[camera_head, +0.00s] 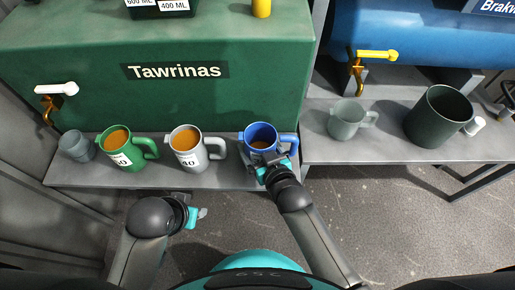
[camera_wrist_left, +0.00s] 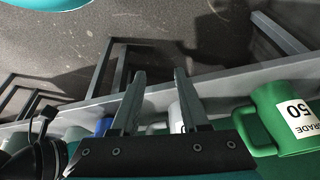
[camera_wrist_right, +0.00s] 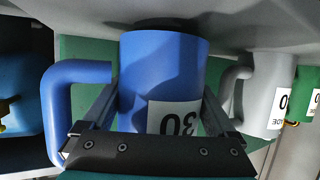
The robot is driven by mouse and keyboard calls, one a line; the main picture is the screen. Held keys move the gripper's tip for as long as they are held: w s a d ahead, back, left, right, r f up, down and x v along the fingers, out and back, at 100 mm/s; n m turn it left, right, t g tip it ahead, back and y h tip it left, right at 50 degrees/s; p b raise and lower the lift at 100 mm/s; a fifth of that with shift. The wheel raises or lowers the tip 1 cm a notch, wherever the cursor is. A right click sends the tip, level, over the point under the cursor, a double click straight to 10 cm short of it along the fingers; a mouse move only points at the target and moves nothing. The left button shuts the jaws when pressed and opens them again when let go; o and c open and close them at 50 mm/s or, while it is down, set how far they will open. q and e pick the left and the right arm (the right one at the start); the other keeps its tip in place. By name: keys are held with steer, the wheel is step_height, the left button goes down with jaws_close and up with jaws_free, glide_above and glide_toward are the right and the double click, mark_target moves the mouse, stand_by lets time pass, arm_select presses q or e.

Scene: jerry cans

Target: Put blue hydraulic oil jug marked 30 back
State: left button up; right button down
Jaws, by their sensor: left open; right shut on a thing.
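The blue jug (camera_head: 260,133) is at the front edge of the shelf below the green tank, with brown liquid inside and its handle to the right. In the right wrist view the blue jug (camera_wrist_right: 165,75) appears upside down, its label reading 30. My right gripper (camera_head: 270,170) is shut on its body, one finger on each side. A shadow lies by its base; I cannot tell whether it touches the shelf. My left gripper (camera_head: 197,215) is open and empty in front of the shelf; its spread fingers show in the left wrist view (camera_wrist_left: 160,75).
A grey jug (camera_head: 187,146) marked 40, a green jug (camera_head: 119,150) and a small grey cup (camera_head: 76,146) stand left on the shelf (camera_head: 215,178). On the right shelf stand a grey-green mug (camera_head: 346,120) and a large dark pot (camera_head: 437,117). The Tawrinas tank (camera_head: 170,100) stands behind.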

arm_select(q)
steer(key=shift+r, duration=0.55)
arm_select(e)
steer(key=shift+f, duration=0.3)
steer(key=shift+f, duration=0.2)
jaws_free()
arm_select(q)
steer(key=shift+r, duration=0.15)
arm_select(e)
steer(key=shift+r, duration=0.1)
